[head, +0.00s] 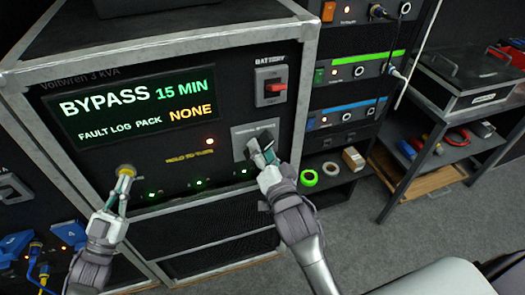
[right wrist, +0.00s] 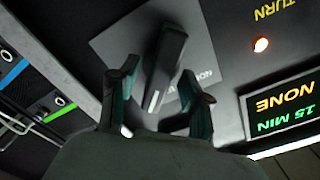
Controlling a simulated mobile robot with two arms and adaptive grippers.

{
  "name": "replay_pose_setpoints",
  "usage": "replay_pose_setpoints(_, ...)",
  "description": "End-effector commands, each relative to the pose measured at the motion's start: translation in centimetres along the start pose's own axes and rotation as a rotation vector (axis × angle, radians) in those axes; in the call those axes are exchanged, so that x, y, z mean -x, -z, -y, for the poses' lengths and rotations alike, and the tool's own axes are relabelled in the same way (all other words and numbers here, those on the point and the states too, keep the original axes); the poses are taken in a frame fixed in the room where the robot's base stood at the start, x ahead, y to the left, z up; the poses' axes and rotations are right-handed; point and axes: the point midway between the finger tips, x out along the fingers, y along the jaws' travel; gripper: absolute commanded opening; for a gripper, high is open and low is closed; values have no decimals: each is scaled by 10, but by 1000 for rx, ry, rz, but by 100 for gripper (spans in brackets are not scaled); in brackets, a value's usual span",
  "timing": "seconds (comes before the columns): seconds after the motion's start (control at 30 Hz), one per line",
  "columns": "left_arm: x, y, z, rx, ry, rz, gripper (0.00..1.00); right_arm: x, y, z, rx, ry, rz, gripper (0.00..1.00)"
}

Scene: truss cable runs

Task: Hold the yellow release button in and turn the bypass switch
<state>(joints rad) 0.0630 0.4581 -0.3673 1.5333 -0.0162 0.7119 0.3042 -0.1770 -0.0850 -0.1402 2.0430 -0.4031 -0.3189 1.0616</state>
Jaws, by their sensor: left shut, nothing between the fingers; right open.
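The yellow release button (head: 127,169) is at the lower left of the black cabinet's front panel. My left gripper (head: 124,181) is shut, with its fingertips at the button; they partly cover it and I cannot tell how far in it is. The bypass switch (head: 264,135) is a dark bar handle on a grey plate at the panel's right. It also shows in the right wrist view (right wrist: 168,62), tilted slightly from upright in that picture. My right gripper (head: 264,155) is open, with one finger on each side of the handle; contact is not clear.
The display (head: 135,100) reads BYPASS 15 MIN, FAULT LOG PACK NONE. An orange lamp (head: 210,141) glows above the HOLD TO TURN label. A red battery switch (head: 272,87) sits above the bypass switch. A rack and a shelf cart (head: 455,105) stand right; floor before them is clear.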

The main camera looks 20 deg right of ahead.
Motion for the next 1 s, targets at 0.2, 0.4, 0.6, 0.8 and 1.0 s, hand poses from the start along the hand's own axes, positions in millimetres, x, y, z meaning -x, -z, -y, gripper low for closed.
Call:
replay_pose_setpoints(0.2, 0, 0, 0, 0, 1, 1, 0, 0, 0, 0, 0, 0, 0, 48)
replay_pose_setpoints(0.4, 0, 0, 0, 0, 1, 1, 0, 0, 0, 0, 0, 0, 0, 18)
replay_pose_setpoints(0.6, 0, 0, 0, 0, 1, 1, 0, 0, 0, 0, 0, 1, 0, 0)
replay_pose_setpoints(0.8, 0, 0, 0, 0, 1, 1, 0, 0, 0, 0, 16, 1, 0, 0)
replay_pose_setpoints(1.0, 0, 0, 0, 0, 1, 1, 0, 0, 0, 0, 93, 0, 0, 0)
